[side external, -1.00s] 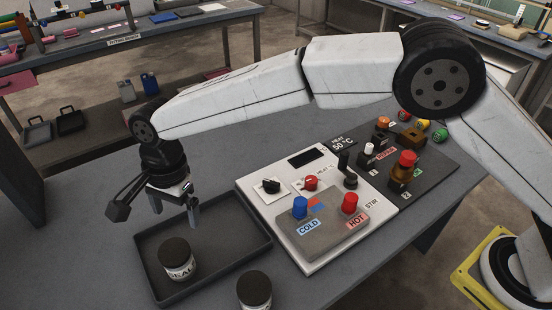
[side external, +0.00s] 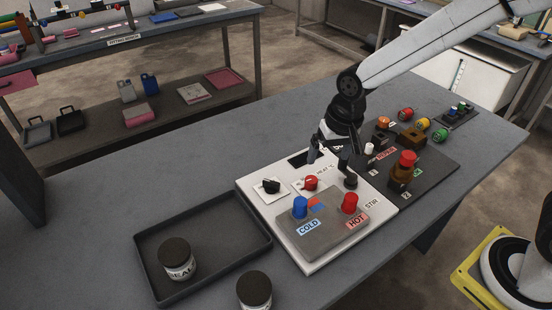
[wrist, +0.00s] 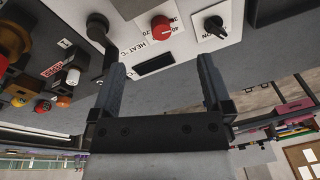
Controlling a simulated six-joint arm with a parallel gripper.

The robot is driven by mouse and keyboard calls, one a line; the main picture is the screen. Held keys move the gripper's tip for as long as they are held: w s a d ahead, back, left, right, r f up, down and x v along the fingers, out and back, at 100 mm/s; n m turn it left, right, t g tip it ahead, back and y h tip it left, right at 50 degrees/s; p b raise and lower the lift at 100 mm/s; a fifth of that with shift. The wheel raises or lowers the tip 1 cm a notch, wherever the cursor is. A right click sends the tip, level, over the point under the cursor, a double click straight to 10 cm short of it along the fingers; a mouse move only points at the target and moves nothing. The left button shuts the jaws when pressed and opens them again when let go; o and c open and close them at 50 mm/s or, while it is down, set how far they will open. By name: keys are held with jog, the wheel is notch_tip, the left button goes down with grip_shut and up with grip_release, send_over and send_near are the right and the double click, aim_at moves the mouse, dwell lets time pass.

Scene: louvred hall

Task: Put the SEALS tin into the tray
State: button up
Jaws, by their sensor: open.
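The SEALS tin (side external: 177,260) is a pale tin with a dark lid and a partly readable label. In the side external view it stands upright inside the dark tray (side external: 241,211), toward the tray's near left part. My gripper (side external: 328,158) is open and empty, above the back of the white control panel and well to the right of the tin and tray. In the wrist view the two fingers (wrist: 161,65) are apart with nothing between them.
A second dark-lidded tin (side external: 254,290) stands outside the tray, cut off by the bottom edge. The white panel (side external: 262,197) carries knobs and blue and red caps. A dark board (side external: 440,168) with colored parts lies right of it. The tabletop left of the tray is clear.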

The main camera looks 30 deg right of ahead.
jog(key=s+d+f+n, duration=0.2)
jog(key=s+d+n, duration=0.1)
jog(key=s+d, duration=0.6)
jog(key=shift+s+t+h, duration=0.3)
jog(key=shift+s+t, duration=0.1)
jog(key=shift+s, duration=0.3)
